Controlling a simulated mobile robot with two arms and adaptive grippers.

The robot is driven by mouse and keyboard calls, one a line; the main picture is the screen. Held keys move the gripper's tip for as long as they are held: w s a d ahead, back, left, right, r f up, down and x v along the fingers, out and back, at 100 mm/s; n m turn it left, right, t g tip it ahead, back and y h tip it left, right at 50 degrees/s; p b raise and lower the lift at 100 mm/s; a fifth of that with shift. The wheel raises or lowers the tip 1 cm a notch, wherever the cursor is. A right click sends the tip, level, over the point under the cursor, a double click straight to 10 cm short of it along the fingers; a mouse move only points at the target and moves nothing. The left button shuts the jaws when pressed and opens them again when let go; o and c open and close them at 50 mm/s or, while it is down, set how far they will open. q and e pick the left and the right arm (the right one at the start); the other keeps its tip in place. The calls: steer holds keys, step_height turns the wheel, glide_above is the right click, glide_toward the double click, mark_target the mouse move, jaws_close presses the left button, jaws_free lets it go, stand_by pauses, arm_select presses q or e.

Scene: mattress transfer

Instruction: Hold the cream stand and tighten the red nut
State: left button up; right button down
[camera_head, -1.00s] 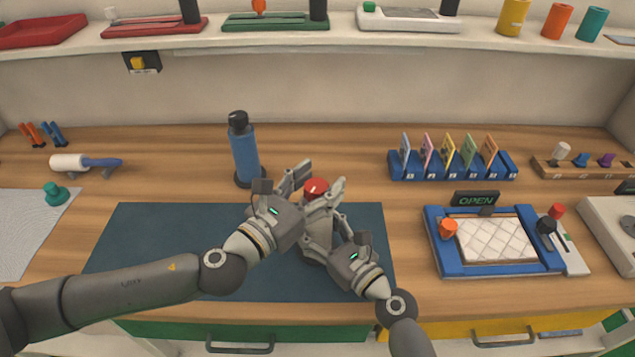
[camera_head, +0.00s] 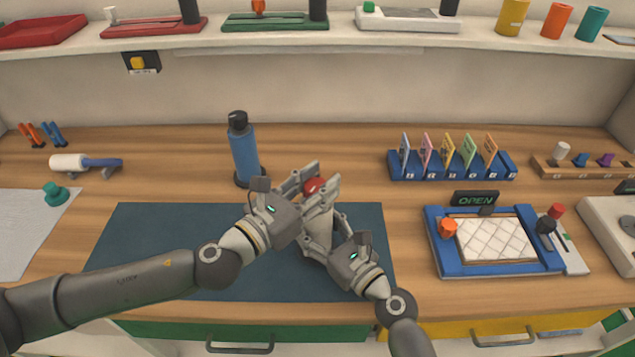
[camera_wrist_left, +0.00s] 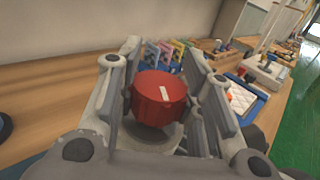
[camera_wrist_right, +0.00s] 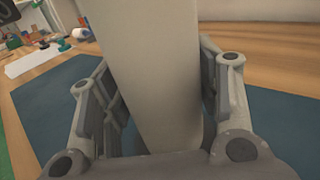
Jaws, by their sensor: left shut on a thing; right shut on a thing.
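The red nut (camera_head: 315,187) sits on top of the cream stand (camera_head: 318,218), over the dark blue mat. My left gripper (camera_head: 312,181) is around the red nut, shut on it; the left wrist view shows the nut (camera_wrist_left: 158,98) between the fingers, with a white mark on its top. My right gripper (camera_head: 322,215) is shut on the cream stand below the nut. The right wrist view shows the stand's pale body (camera_wrist_right: 155,80) upright between both fingers. The stand's base is partly hidden by my grippers.
A blue bottle (camera_head: 243,155) with a black cap stands just behind my left gripper. A blue card rack (camera_head: 450,172) and a blue-framed tray (camera_head: 492,268) lie to the right. The left part of the mat (camera_head: 150,235) is clear.

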arm_select(q)
steer(key=m+g+h, duration=0.4)
steer(key=g, duration=0.1)
steer(key=shift+w+m+g, duration=0.15)
steer(key=shift+m+g, duration=0.25)
steer(key=m+g+h, duration=0.1)
steer(key=m+g, duration=0.1)
steer(key=g, duration=0.1)
steer(key=m+g, duration=0.2)
steer(key=g, duration=0.1)
steer(key=shift+h, duration=0.4)
steer(key=m+g, duration=0.2)
steer(key=g, duration=0.2)
steer(key=m+g+y, duration=0.1)
steer(key=m+g, duration=0.2)
steer(key=shift+r+g, duration=0.1)
steer(key=shift+g, duration=0.3)
steer(key=shift+m+g+y, duration=1.2)
steer(key=shift+m+g, duration=0.3)
steer(key=shift+g, duration=0.6)
steer(key=shift+s+m+g+y, duration=0.25)
steer(key=shift+m+g+y, duration=0.25)
steer(key=shift+g, duration=0.1)
steer(key=o, duration=1.1)
steer(key=shift+s, duration=0.1)
steer(key=shift+c, duration=0.2)
